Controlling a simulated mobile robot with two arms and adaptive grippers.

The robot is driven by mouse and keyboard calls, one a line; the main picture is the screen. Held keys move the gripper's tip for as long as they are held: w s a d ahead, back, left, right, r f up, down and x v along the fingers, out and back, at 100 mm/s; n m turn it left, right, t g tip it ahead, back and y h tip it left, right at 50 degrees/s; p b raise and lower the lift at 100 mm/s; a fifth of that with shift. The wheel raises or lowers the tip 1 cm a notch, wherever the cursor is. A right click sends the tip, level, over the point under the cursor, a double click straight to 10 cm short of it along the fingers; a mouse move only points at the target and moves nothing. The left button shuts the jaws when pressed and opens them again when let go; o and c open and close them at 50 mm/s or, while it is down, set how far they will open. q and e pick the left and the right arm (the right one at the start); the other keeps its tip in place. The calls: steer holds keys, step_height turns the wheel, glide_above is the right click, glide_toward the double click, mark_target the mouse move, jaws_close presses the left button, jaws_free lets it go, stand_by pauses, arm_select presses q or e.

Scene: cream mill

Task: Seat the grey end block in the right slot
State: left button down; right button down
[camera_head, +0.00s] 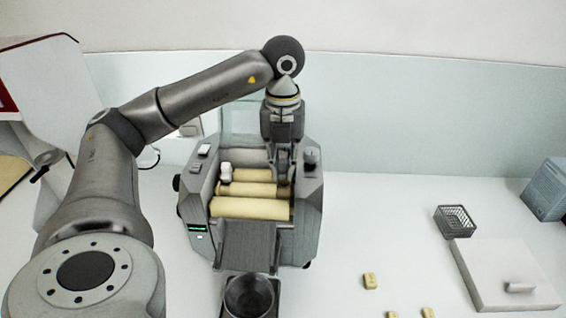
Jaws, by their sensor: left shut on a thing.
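The grey mill (312,208) stands on the white table, with several cream rollers (250,208) lying across its open top. My left gripper (284,172) points down over the right end of the rollers, by the mill's right side wall. It is shut on a small grey piece, which seems to be the grey end block. The fingers and the similar grey around them hide most of it. The right slot is hidden under the gripper, so I cannot tell whether the block is in it. A white block (226,172) sits at the left end of the rollers. My right gripper is not in view.
A dark bowl (248,296) stands below the mill's front chute (248,245). Small cream pieces (369,281) lie on the table to the right. A grey basket (455,221), a white slab with a handle (490,270) and a blue box (548,188) stand further right.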

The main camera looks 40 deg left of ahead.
arm_select(q)
steer(key=shift+s+d+f+b, duration=0.1)
steer(key=shift+f+b, duration=0.45)
steer(key=shift+f, duration=0.2)
stand_by(1.6)
steer(key=c, duration=1.5)
jaws_free()
steer(key=shift+o, duration=0.9)
steer(key=shift+s+a, duration=0.15)
steer(key=shift+a, duration=0.05)
steer(key=r, duration=0.5)
steer(key=shift+w+d, duration=0.1)
steer(key=shift+w, duration=0.25)
steer(key=shift+s+d+r, duration=0.1)
steer(key=shift+s+r, duration=0.05)
steer(key=shift+r, duration=0.55)
steer(key=shift+a+r, duration=0.25)
steer(key=shift+r, duration=0.5)
steer(key=shift+s+r, duration=0.15)
steer(key=shift+r, duration=0.9)
steer(key=shift+s+r, duration=0.15)
steer(key=shift+r, duration=0.9)
